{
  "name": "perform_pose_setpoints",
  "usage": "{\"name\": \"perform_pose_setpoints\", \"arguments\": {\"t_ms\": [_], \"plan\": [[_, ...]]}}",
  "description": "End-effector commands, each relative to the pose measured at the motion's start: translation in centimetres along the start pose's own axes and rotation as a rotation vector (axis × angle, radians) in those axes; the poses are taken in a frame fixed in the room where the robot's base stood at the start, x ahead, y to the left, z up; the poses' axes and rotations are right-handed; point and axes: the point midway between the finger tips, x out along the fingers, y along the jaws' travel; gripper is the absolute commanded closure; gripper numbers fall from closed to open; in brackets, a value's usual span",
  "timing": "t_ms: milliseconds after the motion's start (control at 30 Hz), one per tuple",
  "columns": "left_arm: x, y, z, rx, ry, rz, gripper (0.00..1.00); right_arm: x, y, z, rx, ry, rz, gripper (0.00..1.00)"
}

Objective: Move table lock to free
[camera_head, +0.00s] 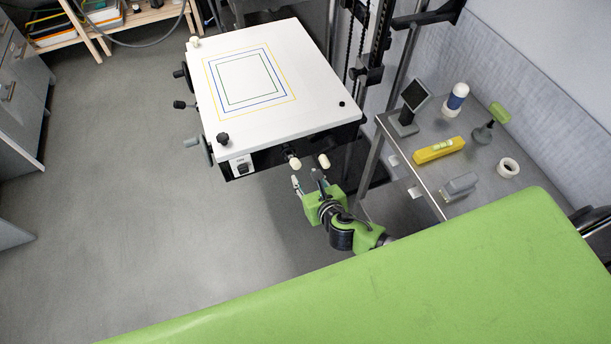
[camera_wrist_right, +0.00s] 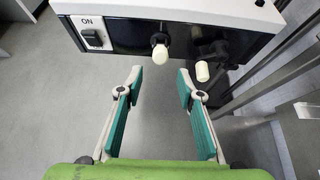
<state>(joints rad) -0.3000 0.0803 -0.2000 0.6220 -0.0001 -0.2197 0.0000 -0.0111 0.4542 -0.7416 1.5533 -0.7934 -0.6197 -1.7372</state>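The enlarger table (camera_head: 325,90) has a white top marked with nested coloured squares and a black front. Two cream-tipped handles show at its front: a left one (camera_head: 294,162) and a right one (camera_head: 324,161). They also show in the wrist view, the left one (camera_wrist_right: 160,52) on a black knob and the right one (camera_wrist_right: 203,72) lower. No label shows which is the table lock. My right gripper (camera_head: 308,179) is open and empty in front of the handles. In the wrist view its fingers (camera_wrist_right: 160,78) are wide apart, with the left handle just beyond the gap. My left gripper is out of view.
A panel marked ON with a black switch (camera_wrist_right: 91,38) is left of the handles. Black knobs (camera_head: 180,104) are on the table's left side. A metal side table (camera_head: 430,175) with a yellow level (camera_head: 438,150) and other items stands at right. Open floor lies at left.

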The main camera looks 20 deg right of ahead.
Motion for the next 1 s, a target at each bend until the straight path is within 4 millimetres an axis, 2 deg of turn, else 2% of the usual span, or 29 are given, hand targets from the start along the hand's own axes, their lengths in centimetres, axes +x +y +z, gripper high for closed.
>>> {"name": "perform_pose_setpoints", "arguments": {"t_ms": [200, 600, 933, 1000], "plan": [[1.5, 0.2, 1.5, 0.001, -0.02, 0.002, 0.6, 2.0, 0.0, -0.1, 0.003, -0.002, -0.001, 0.66], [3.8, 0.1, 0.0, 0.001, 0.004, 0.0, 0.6, 5.2, 0.0, -0.2, 0.005, -0.001, -0.001, 0.66], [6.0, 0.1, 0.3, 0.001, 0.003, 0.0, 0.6, 7.9, -0.1, -0.2, 0.004, -0.001, -0.001, 0.66], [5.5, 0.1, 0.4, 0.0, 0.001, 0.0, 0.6, 7.5, -0.1, 0.0, 0.004, 0.0, -0.001, 0.66]]}}
